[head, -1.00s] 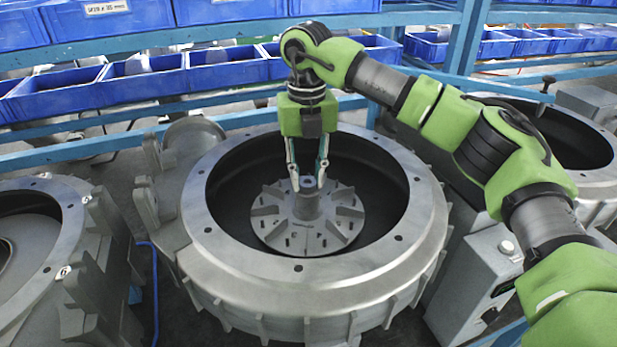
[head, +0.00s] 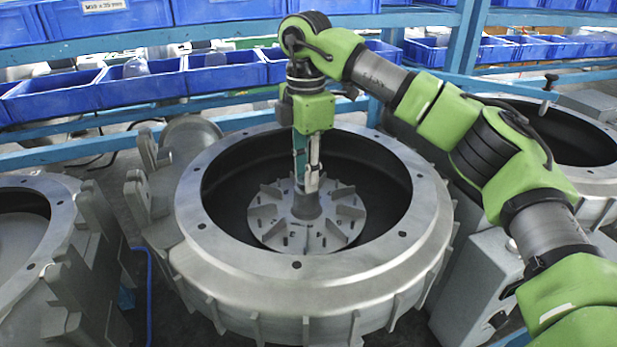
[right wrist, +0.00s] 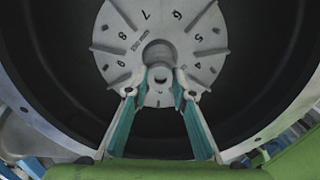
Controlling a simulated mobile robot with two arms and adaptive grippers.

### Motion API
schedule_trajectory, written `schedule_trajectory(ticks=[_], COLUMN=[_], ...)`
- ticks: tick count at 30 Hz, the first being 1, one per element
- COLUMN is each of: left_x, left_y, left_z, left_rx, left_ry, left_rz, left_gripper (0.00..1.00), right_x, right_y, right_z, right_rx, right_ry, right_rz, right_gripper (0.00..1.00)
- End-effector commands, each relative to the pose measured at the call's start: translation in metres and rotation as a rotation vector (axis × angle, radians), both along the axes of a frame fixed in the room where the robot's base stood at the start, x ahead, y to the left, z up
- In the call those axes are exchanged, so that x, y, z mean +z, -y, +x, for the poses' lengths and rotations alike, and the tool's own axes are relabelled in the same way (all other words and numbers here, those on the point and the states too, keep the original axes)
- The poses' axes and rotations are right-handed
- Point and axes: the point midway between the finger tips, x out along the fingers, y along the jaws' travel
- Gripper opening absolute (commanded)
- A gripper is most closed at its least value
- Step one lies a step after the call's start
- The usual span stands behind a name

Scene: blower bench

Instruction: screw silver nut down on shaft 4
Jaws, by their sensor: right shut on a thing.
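The finned impeller (head: 268,214) sits inside the middle blower housing (head: 205,250), with a grey upright shaft hub (head: 306,208) at its centre. My right gripper (head: 307,187) points straight down over this hub. Its two fingers are shut on the small silver nut at the top of the shaft. In the right wrist view the nut (right wrist: 160,74) lies between the fingertips (right wrist: 162,86), in line with the centre of the numbered disc (right wrist: 125,45). The fingers hide most of the nut in the head view. My left gripper is out of view.
Another housing (head: 60,225) stands at the left and one (head: 590,180) at the right. A grey box (head: 475,275) stands right of the middle housing. Blue bins (head: 130,85) on blue racks line the back. The housing's raised rim surrounds the gripper.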

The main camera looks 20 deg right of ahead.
Motion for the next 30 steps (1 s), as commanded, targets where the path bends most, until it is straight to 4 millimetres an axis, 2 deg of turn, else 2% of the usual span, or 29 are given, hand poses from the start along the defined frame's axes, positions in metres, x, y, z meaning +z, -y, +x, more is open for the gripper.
schedule_trajectory(ticks=[1, 7, 17, 18, 30], left_x=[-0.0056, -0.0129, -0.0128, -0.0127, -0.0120], left_y=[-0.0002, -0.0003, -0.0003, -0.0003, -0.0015], left_z=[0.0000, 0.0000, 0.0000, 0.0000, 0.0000], left_rx=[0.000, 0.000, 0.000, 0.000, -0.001], left_ry=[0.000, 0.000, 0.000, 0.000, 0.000], left_rz=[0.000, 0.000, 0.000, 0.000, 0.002], left_gripper=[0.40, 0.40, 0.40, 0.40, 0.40], right_x=[-0.0029, -0.0020, -0.0003, -0.0003, 0.0003], right_y=[-0.0056, -0.0056, -0.0058, -0.0057, -0.0016], right_z=[-0.0006, -0.0005, -0.0005, -0.0007, -0.0001], right_rx=[-0.053, -0.270, -0.319, -0.318, -0.317], right_ry=[0.000, -0.001, -0.001, -0.002, -0.001], right_rz=[0.009, 0.010, 0.011, 0.010, 0.004], right_gripper=[0.00, 0.00, 0.00, 0.30, 0.30])
